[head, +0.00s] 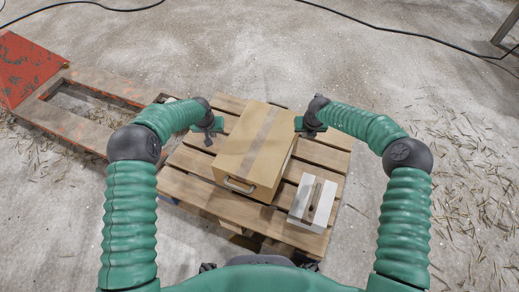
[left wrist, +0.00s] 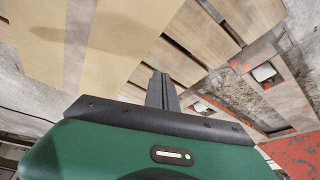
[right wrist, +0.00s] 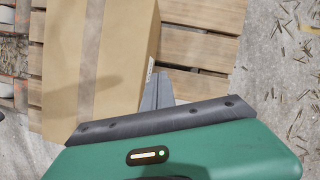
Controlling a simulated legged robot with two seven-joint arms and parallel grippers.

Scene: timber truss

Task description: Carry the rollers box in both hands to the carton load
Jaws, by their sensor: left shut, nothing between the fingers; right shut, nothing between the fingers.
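My left gripper (head: 210,138) is shut and empty beside the box's left side. My right gripper (head: 309,133) is shut and empty by its right side. Whether either touches the box I cannot tell.
A small white box (head: 313,203) with a dark slot or strip on top stands on the pallet, right of the cardboard box. Straw and black cables lie on the floor.

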